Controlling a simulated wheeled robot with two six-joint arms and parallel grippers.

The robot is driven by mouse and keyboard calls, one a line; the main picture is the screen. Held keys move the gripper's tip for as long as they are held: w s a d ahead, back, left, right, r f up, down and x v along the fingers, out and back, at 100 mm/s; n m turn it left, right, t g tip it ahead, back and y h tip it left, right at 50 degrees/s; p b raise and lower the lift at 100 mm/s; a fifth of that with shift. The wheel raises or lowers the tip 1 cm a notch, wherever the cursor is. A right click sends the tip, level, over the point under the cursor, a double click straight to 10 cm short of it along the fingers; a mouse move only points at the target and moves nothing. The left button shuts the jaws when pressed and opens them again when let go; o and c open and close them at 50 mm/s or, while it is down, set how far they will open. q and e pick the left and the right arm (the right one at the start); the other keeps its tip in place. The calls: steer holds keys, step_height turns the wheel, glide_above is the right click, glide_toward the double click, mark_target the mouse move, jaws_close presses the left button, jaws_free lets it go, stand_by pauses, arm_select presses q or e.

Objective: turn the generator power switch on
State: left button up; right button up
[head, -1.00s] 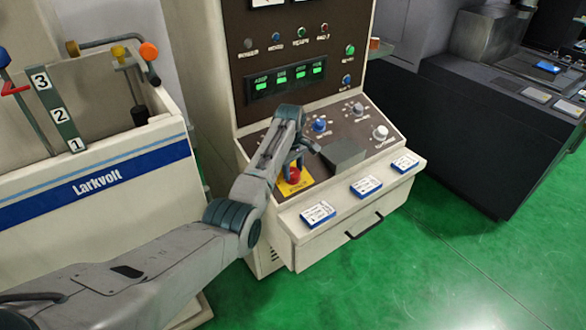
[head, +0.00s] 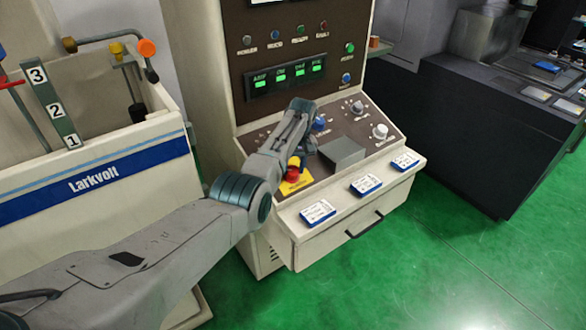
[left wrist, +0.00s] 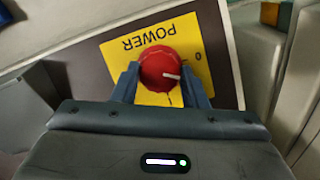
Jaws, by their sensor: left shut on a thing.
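The generator power switch is a red round knob (left wrist: 160,70) on a yellow plate (left wrist: 118,52) marked POWER, which reads upside down in the left wrist view. A white pointer mark on the knob points right in that view, a little below the printed 0. In the head view the knob (head: 291,174) sits at the left of the sloped panel, partly hidden by my arm. My left gripper (left wrist: 160,80) has a blue-grey finger on each side of the knob and is shut on it. My right gripper does not show.
The console's sloped panel also carries a blue knob (head: 320,123), a pale knob (head: 380,132) and a grey box (head: 342,153). Blue-edged cards (head: 318,212) lie on the front ledge. Green displays (head: 288,78) are lit above. A white Larkvolt tank (head: 150,175) stands left.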

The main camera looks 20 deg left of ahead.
arm_select(q)
steer(key=m+y+b, duration=0.1)
steer(key=m, duration=0.2)
steer(key=shift+w+d+m, duration=0.1)
steer(key=shift+d+m, duration=0.05)
steer(key=shift+m, duration=0.15)
steer(key=m+y, duration=0.1)
steer(key=m, duration=0.1)
steer(key=shift+d+m+g, duration=0.1)
steer(key=shift+m+g, duration=0.2)
steer(key=shift+m+y, duration=0.5)
steer(key=shift+m, duration=0.6)
steer(key=shift+d+m+y+p, duration=0.15)
steer(key=shift+m+y+p, duration=0.25)
steer(key=shift+m, duration=0.8)
steer(key=o, duration=1)
steer(key=shift+c, duration=0.2)
